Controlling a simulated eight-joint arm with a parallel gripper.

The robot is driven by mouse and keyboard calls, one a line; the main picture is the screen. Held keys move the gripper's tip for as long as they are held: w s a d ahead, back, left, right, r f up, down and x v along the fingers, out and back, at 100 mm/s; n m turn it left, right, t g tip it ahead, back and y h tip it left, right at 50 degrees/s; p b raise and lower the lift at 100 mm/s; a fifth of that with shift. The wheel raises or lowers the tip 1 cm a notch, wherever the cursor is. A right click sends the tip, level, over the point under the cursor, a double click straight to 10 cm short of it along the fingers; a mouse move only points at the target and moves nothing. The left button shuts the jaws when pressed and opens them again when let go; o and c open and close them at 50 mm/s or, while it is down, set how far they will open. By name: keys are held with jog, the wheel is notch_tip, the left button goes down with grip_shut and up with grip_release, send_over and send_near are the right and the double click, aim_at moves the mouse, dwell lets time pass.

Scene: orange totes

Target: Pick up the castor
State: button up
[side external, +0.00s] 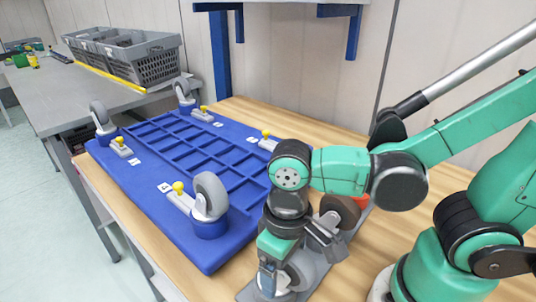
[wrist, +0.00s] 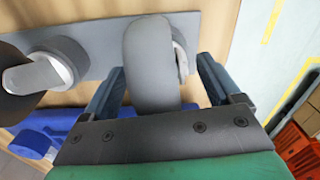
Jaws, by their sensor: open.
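A castor with a grey wheel (wrist: 150,62) stands on a grey plate (wrist: 100,45) in the wrist view. My gripper (wrist: 158,85) is open, with one blue finger on each side of this wheel. Gaps show between the wheel and both fingers. In the side view my gripper (side external: 272,278) points down at the near end of the grey plate (side external: 325,262); the castor (side external: 296,277) is partly hidden behind it. A second castor (wrist: 45,68) lies to the left on the plate in the wrist view.
A blue pallet-like base (side external: 225,255) lies left of my arm, with castors (side external: 210,195) standing at its corners beside yellow-knobbed clamps (side external: 178,187). Grey crates (side external: 140,60) stand on a back table. Orange totes (wrist: 292,140) show at the right of the wrist view.

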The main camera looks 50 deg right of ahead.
grip_shut()
jog(key=shift+r, duration=0.2)
notch_tip(320, 180, up, 20)
jog(key=shift+f, duration=0.15)
dwell(0.6)
